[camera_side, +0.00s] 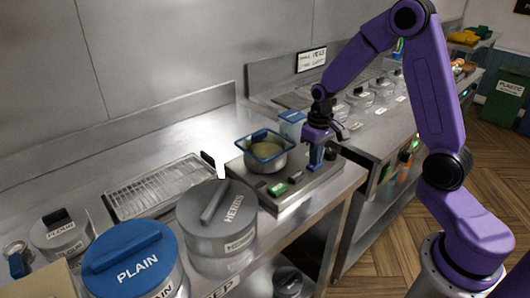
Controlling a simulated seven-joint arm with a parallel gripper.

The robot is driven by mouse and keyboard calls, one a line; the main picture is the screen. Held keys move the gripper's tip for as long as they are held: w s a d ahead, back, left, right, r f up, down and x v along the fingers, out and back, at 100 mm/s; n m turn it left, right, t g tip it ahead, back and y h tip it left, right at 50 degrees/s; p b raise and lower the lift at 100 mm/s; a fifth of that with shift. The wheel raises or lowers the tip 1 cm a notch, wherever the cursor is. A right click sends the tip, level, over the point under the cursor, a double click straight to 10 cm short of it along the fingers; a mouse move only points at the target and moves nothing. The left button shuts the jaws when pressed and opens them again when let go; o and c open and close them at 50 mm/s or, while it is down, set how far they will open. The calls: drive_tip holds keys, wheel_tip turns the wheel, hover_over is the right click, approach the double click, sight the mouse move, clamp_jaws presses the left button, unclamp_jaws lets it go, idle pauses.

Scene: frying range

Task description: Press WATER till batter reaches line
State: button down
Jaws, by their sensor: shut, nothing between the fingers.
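A steel bowl with a blue rim (249,142) stands on a low steel unit (310,183) on the counter. Pale batter (265,148) shows in it; a fill line cannot be made out. A green button (277,188) and small dark buttons sit on the unit's front; their labels are too small to read, so I cannot tell which is WATER. My gripper (316,166) is shut and empty, pointing down over the right part of the unit, right of the bowl. I cannot tell whether its tips touch anything.
A grey HERBS canister (222,245) and a blue-lidded PLAIN canister (130,262) stand at the front left. A wire rack (160,187) lies behind them. A white-and-blue container (292,123) stands behind the unit. The counter behind the bowl is mostly clear.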

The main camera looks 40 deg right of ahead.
wheel_tip(320, 180, up, 8)
idle(0.7)
drive_tip(key=shift+f, duration=0.1)
idle(0.3)
drive_tip(key=s+a+r+n, duration=0.1)
drive_tip(key=s+a+n, duration=0.2)
drive_tip(key=s+a, duration=0.35)
drive_tip(key=s+a+n, duration=0.2)
drive_tip(key=s+n, duration=0.2)
drive_tip(key=s, duration=0.6)
drive_tip(key=s+a+r+n, duration=0.1)
drive_tip(key=s+a+n, duration=0.2)
drive_tip(key=s, duration=0.7)
drive_tip(key=n, duration=0.2)
drive_tip(key=shift+s+a+n, duration=0.3)
drive_tip(key=shift+s, duration=0.05)
drive_tip(key=shift+w, duration=0.1)
